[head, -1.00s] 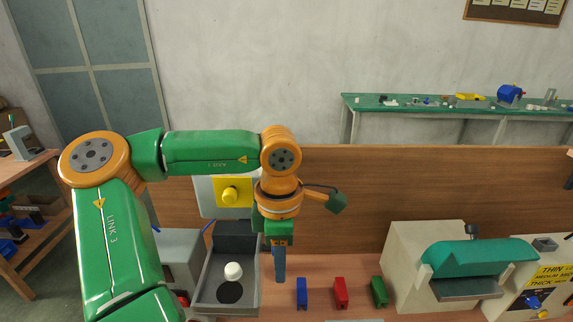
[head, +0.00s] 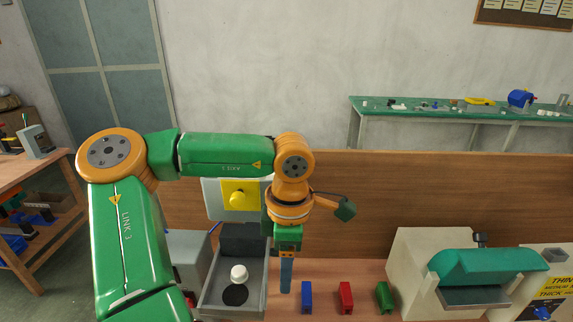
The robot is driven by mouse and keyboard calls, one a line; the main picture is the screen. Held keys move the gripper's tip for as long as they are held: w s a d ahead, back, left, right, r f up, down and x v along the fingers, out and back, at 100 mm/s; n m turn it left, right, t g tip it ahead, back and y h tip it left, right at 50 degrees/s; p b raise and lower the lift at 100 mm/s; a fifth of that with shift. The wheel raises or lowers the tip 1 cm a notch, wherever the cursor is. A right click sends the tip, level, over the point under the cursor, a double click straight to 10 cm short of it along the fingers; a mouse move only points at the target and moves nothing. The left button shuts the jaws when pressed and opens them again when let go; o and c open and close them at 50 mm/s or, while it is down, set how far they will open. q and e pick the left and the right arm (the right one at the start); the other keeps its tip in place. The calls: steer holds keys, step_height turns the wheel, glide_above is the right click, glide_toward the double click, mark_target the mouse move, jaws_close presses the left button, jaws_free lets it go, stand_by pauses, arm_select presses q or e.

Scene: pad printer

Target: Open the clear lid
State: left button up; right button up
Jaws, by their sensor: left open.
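I cannot make out a clear lid for certain in the head view. A grey open-topped box (head: 261,284) stands on the bench at lower middle. A white knob-like piece (head: 239,272) and a black disc (head: 235,294) show within its outline. My left gripper (head: 286,278) points down just right of the box, its fingers seen nearly edge-on. It is open, with nothing visible in it. My right gripper is out of view.
A blue block (head: 306,294), a red block (head: 345,295) and a green block (head: 384,295) stand right of my gripper. A beige machine with a teal cover (head: 487,265) is further right. A yellow plate with a knob (head: 238,194) is behind the box.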

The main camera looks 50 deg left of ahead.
arm_select(q)
step_height(320, 180, up, 7)
steer(key=shift+d+r, duration=0.1)
stand_by(0.4)
